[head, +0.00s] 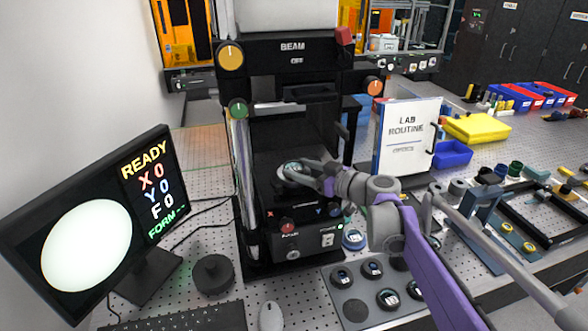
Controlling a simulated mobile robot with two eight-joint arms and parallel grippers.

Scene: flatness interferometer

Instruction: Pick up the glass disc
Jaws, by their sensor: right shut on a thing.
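The glass disc (292,168) is a small round piece with a pale rim and a dark, glassy middle. It is inside the open bay of the black interferometer (262,208), low over its stage. My right gripper (307,172) reaches into the bay from the right and is shut on the disc's edge. The fingers hide part of the disc. Whether the disc touches the stage cannot be told. My left gripper is not in view.
A tray (340,279) with several round pieces lies in front of the instrument. A monitor (90,225), keyboard (185,318), mouse (270,316) and black knob (212,274) stand at left. The "LAB ROUTINE" board (405,135) stands right of the bay. Bins and fixtures crowd the right.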

